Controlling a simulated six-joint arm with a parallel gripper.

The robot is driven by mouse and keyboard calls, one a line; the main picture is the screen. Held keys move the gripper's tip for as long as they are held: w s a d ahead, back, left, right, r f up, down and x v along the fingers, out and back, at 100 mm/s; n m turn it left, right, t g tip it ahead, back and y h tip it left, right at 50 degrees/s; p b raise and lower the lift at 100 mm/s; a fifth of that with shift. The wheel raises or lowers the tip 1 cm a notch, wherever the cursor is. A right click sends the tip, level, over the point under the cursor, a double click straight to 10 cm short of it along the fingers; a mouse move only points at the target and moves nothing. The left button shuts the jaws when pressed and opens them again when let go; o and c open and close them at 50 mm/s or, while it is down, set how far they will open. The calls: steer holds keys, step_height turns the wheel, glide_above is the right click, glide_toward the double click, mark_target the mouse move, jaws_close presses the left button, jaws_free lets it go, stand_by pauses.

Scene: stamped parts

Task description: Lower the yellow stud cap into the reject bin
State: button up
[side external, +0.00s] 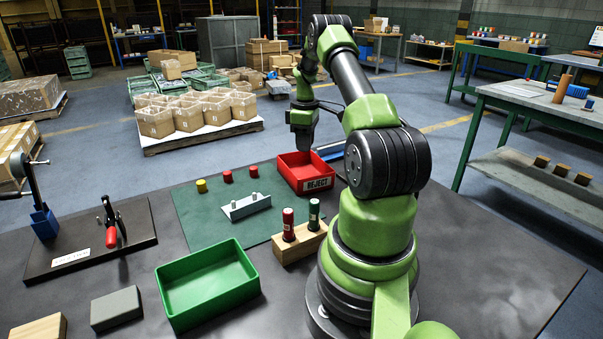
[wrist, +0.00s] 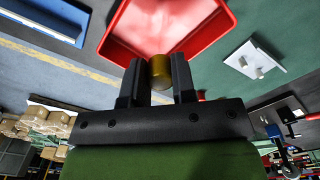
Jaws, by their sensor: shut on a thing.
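My gripper (side external: 303,146) is over the red reject bin (side external: 318,184), with its fingers pointing down. In the wrist view, my gripper (wrist: 158,72) is shut on a yellow stud cap (wrist: 160,66), a short gold-looking cylinder held between the two fingertips. The reject bin (wrist: 215,14) lies beyond the cap there, its open inside facing me. The held cap cannot be made out in the side view. Another yellow cap (side external: 201,186) stands on the green mat, apart from my gripper.
Two red caps (side external: 227,176) (side external: 253,171) stand on the green mat (side external: 190,212). A grey plate with studs (side external: 246,206) lies near them. A wooden block (side external: 300,245) holds a red and a green cylinder in front of the bin. A green tray (side external: 208,285) sits nearer.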

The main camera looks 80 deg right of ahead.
mark_target(305, 169)
steer(key=shift+f, duration=1.8)
steer(key=shift+f, duration=2.5)
stand_by(0.5)
steer(key=o, duration=1)
